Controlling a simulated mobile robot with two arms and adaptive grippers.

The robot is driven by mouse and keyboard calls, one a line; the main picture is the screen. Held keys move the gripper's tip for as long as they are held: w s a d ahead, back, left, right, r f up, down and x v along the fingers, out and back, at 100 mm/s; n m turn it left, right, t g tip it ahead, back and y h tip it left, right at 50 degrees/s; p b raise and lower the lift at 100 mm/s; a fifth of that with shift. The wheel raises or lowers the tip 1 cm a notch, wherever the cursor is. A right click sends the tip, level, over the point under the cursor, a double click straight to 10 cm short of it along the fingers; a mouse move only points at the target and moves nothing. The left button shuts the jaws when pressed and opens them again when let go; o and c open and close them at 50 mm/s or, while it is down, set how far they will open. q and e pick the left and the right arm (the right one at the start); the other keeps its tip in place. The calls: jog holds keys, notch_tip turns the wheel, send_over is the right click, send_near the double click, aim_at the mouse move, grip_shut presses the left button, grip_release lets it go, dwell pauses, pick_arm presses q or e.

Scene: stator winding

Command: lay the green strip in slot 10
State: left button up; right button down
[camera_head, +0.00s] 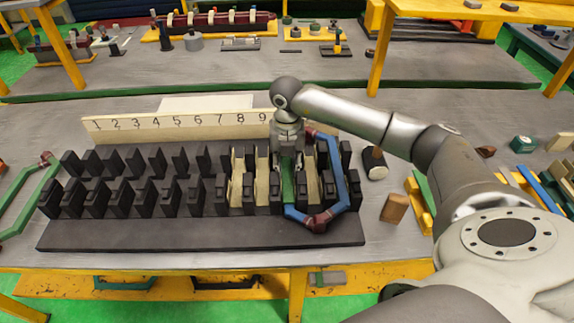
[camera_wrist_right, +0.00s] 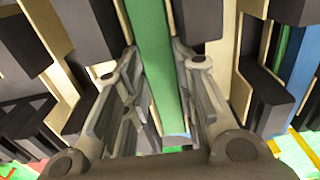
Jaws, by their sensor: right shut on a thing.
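The green strip (camera_head: 288,189) stands among the black teeth just right of the column under number 9; the strip fills the middle of the wrist view (camera_wrist_right: 153,50). My right gripper (camera_head: 288,165) is over it, its two fingers on either side, shut on the strip. The fingers also show in the right wrist view (camera_wrist_right: 148,75). How deep the strip sits cannot be told. My left gripper is not in view.
A blue coil with dark red ends (camera_head: 343,205) loops around the block's right teeth, close by the strip. Cream liners (camera_head: 248,185) line several slots. A brown wooden block (camera_head: 394,208) is right of the stator. A green coil (camera_head: 35,205) lies at far left.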

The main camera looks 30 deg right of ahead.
aim_at(287, 171)
jog(key=shift+f, duration=0.35)
jog(key=c, duration=1.1)
grip_release()
jog(key=shift+r, duration=0.25)
jog(key=shift+r+p, duration=0.35)
jog(key=shift+r, duration=0.25)
notch_tip(287, 171, up, 8)
jog(key=p, duration=0.5)
jog(key=shift+f, duration=0.25)
